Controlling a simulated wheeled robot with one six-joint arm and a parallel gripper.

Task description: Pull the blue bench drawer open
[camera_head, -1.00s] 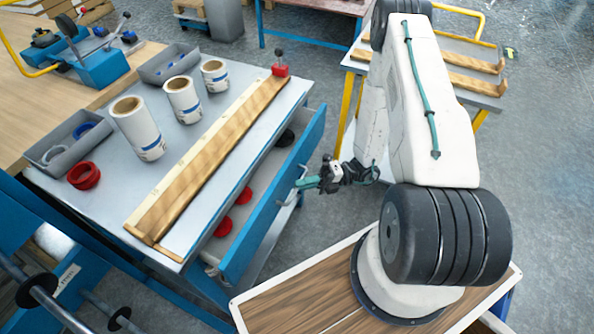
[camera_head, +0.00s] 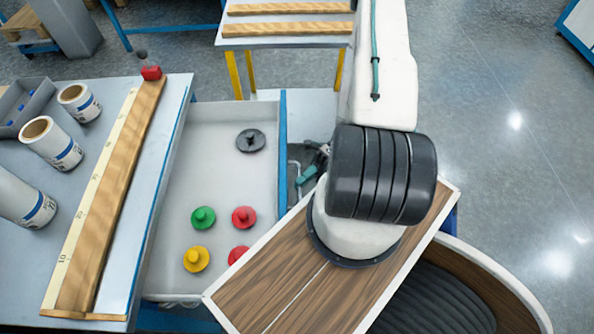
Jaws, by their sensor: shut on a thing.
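The blue bench drawer (camera_head: 283,135) stands wide open to the right of the bench, and its pale grey inside shows. In it lie a black knob-like piece (camera_head: 250,141), a green one (camera_head: 202,218), a yellow one (camera_head: 196,259) and two red ones (camera_head: 243,217). My gripper (camera_head: 303,177) is at the outer side of the drawer front, shut on the drawer handle (camera_head: 295,172). The handle is small here and partly hidden by the gripper. My arm and base cover the front's near end.
On the bench top (camera_head: 165,130) lie a long wooden strip with a scale (camera_head: 105,200), several white rolls (camera_head: 50,143) and a grey bin (camera_head: 22,105). A second table (camera_head: 290,40) with wooden strips stands behind. The floor at the right is clear.

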